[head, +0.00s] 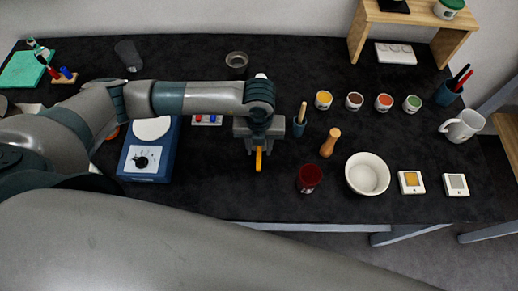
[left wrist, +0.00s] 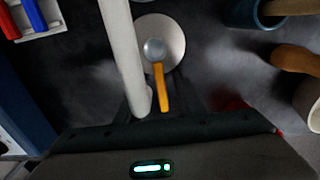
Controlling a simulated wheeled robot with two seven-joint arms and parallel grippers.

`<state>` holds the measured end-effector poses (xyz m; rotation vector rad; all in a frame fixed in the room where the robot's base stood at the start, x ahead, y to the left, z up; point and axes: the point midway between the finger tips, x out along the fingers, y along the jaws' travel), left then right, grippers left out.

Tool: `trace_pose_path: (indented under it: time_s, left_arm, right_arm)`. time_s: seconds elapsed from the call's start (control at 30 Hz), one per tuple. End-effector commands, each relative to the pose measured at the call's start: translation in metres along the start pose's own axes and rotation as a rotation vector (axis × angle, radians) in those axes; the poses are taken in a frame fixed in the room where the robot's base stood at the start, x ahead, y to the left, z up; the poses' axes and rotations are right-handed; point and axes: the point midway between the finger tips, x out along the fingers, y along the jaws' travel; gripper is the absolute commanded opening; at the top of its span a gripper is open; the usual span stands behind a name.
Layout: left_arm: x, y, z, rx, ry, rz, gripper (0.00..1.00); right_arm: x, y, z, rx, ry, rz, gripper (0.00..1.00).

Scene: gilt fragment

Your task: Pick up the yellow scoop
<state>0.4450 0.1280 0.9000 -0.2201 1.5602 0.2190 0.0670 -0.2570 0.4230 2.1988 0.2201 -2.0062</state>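The yellow scoop (head: 258,160) shows in the head view as a yellow handle below my left gripper (head: 257,146); the gripper hides the rest. In the left wrist view the scoop (left wrist: 162,85) has a round silver bowl over a pale round disc, and its yellow handle points toward my left gripper (left wrist: 160,107). The dark fingers stand apart on either side of the handle, with gaps visible. I cannot tell how high the fingers are above it. My right gripper is not in view.
A pale rod (left wrist: 124,60) passes close left of the scoop in the wrist view. A blue scale (head: 150,165) stands left. A blue cup (head: 298,127), wooden pestle (head: 329,143), red cup (head: 309,180) and white bowl (head: 367,174) stand right. The black tabletop (head: 230,205) is clear in front.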

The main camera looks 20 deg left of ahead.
Motion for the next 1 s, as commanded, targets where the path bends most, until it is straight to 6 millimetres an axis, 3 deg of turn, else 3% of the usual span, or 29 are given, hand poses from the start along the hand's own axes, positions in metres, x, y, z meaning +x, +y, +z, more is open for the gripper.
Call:
trace_pose_path:
  time_s: [0.3, 0.43, 0.47, 1.0]
  left_arm:
    - [-0.0003, -0.0002, 0.0, 0.0, 0.0, 0.0, 0.34]
    - [-0.0003, -0.0001, 0.0, 0.0, 0.0, 0.0, 0.03]
    - [-0.0004, -0.0002, 0.0, 0.0, 0.0, 0.0, 0.0]
    - [-0.0089, -0.0006, 0.0007, 0.001, -0.002, -0.001, 0.0]
  right_arm:
    - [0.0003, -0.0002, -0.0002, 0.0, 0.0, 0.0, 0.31]
    - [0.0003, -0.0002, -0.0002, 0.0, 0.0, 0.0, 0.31]
    - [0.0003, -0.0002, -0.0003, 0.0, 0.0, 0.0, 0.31]
    - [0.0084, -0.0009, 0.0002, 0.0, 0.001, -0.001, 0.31]
